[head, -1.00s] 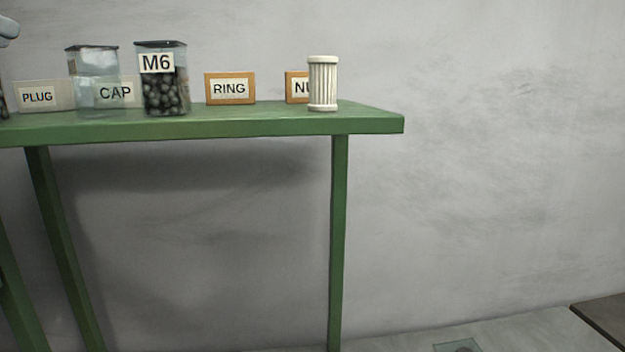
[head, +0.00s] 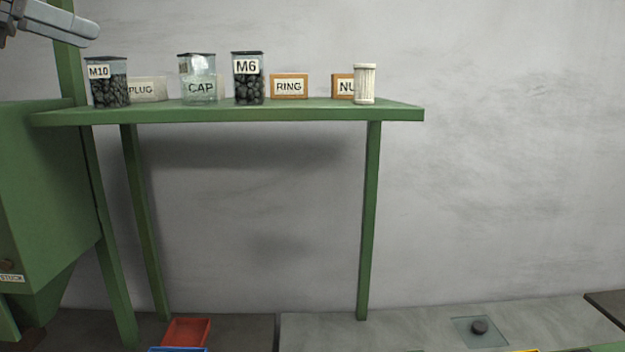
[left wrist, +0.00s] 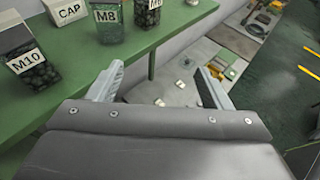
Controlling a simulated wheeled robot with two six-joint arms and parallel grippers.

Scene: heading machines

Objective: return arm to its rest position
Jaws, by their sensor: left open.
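My left gripper (head: 72,22) shows at the upper left of the head view, above and left of the shelf's jars. In the left wrist view its two fingers (left wrist: 160,84) stand apart with nothing between them, above and beside the green shelf edge. The rest of the left arm is out of the head view. My right arm and gripper are not in view.
A green shelf (head: 300,112) bears an M10 jar (head: 112,88), a clear jar (head: 196,82), an M6 jar (head: 249,86), labelled blocks and a white ribbed cylinder (head: 364,84). A green machine (head: 45,190) stands left. A red bin (head: 187,332) is below.

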